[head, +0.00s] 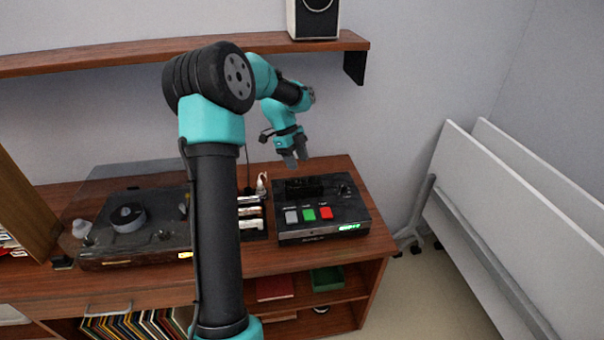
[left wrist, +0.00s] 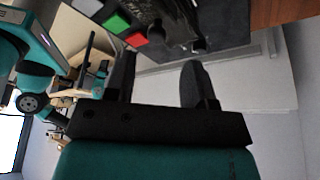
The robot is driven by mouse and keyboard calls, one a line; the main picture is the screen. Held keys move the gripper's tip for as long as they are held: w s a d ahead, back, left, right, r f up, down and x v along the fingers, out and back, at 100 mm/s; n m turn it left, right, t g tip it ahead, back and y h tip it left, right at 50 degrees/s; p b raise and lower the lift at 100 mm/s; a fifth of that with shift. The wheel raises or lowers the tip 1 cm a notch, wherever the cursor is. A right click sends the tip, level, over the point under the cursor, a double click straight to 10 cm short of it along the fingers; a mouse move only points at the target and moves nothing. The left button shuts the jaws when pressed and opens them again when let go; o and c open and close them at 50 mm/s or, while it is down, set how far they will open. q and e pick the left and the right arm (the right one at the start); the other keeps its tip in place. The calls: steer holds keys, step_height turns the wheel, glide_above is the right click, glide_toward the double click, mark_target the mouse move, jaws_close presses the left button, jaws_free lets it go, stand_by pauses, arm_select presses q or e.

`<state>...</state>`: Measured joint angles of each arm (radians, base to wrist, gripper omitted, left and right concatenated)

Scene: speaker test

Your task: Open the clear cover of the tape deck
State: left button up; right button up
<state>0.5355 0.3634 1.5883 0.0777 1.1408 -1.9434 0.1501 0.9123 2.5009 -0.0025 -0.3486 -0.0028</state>
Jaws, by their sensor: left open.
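The tape deck appears to be the black box (head: 322,226) with a grey, a green and a red button on its front at the right of the cabinet top. A raised dark block (head: 303,188) sits on its back part; I cannot tell whether this is the clear cover. Part of the deck and its buttons shows at the top of the left wrist view (left wrist: 215,25). My left gripper (head: 294,160) is open and empty, above and behind the deck, fingers pointing down, apparently apart from it. My right gripper is not in view.
A turntable-like unit (head: 130,262) under a see-through lid stands on the wooden cabinet (head: 285,264) at the left. A small rack of cylinders (head: 249,212) stands between it and the deck. A shelf (head: 120,62) with a speaker (head: 313,18) hangs above. White panels (head: 490,200) lean at the right.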

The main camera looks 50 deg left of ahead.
mark_target(304, 177)
arm_select(q)
steer(key=x, duration=0.5)
steer(key=shift+f, duration=0.15)
steer(key=shift+c, duration=0.5)
jaws_close()
